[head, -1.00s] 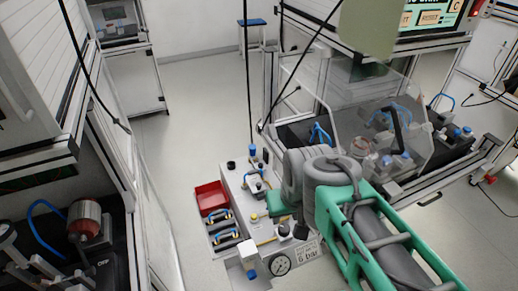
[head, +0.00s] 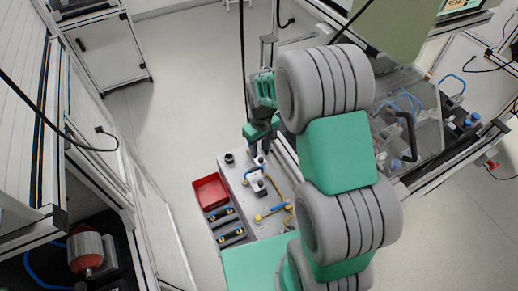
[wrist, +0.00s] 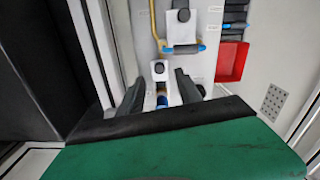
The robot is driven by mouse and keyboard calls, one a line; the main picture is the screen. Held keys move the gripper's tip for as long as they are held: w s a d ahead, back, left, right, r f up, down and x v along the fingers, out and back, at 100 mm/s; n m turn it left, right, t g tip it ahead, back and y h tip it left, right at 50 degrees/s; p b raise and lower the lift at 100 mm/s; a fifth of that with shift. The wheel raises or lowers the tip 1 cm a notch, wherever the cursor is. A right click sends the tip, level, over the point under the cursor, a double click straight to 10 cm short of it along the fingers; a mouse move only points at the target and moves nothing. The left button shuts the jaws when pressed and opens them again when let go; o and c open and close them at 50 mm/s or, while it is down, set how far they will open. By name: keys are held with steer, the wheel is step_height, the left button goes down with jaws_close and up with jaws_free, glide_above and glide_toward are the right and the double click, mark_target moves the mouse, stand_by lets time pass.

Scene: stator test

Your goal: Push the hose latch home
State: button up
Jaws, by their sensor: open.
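My gripper (head: 260,148) is at the far end of the grey bench panel (head: 236,178), low over it, in the head view. In the wrist view its two dark fingers are apart, and between them (wrist: 160,80) shows a blue fitting (wrist: 162,101), partly hidden by the gripper body. A white block with a dark round knob (wrist: 159,68) is just beyond the fingertips. I see no clear contact. Another white block (wrist: 182,35) with a blue-ended part is farther off. I cannot tell which piece is the hose latch.
A red bin (head: 210,190) is beside the panel, with dark blue-ended handles (head: 229,236) near it. A yellow valve handle (head: 271,212) is on the panel. A frame with a clear guard (head: 425,120) is close on the right. The floor at left is open.

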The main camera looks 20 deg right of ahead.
mark_target(261, 159)
step_height(261, 159, down, 5)
steer(key=shift+f+p, duration=0.15)
steer(key=shift+p, duration=0.2)
jaws_close()
stand_by(1.2)
